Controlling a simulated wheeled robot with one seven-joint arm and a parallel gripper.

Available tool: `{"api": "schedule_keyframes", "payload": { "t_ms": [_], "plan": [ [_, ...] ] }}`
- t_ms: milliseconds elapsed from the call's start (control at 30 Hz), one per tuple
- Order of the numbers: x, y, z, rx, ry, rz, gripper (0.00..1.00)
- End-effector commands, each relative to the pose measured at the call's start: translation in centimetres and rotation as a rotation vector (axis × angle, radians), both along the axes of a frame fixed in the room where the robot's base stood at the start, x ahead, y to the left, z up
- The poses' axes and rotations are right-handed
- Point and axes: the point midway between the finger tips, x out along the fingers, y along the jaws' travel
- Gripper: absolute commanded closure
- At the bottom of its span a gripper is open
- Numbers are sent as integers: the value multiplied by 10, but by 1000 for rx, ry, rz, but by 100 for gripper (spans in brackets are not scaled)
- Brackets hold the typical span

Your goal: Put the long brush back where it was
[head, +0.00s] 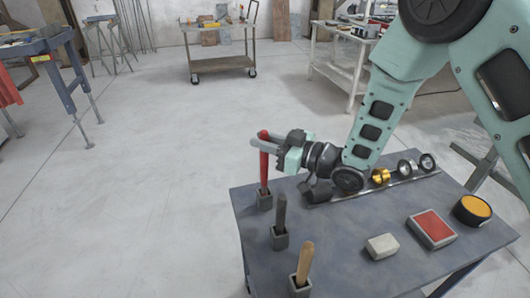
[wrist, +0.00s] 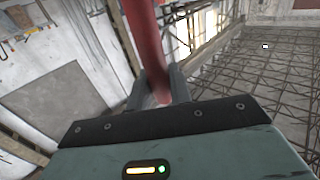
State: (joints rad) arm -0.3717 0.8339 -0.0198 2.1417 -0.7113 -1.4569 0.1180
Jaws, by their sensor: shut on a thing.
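The long brush (head: 264,170) shows as a red upright handle. My gripper (head: 264,144) is shut on it near its top, coming from the right. The handle's lower end meets a small grey square holder (head: 264,201) at the table's far left corner. I cannot tell how deep it sits in the holder. In the wrist view the red handle (wrist: 146,40) stands between the two grey fingers of my gripper (wrist: 160,88). The brush's bristles are not visible.
A dark handle (head: 281,212) and a wooden handle (head: 304,263) stand in similar holders along the table's left edge. A pale block (head: 382,247), a red-topped box (head: 432,229) and a yellow-topped tin (head: 472,209) sit at right.

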Motion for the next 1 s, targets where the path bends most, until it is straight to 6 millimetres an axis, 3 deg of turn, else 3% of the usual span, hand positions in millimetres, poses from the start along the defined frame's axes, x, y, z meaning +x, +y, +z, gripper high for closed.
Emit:
{"api": "schedule_keyframes", "payload": {
  "t_ms": [200,600,633,700,1000],
  "plan": [
    [-1,1,-28,-1,3,1,100],
    [0,0,-34,-1,0,0,100],
    [0,0,-34,-1,0,0,77],
    [0,0,-33,-1,0,0,58],
    [0,0,-32,0,1,0,58]
  ]
}}
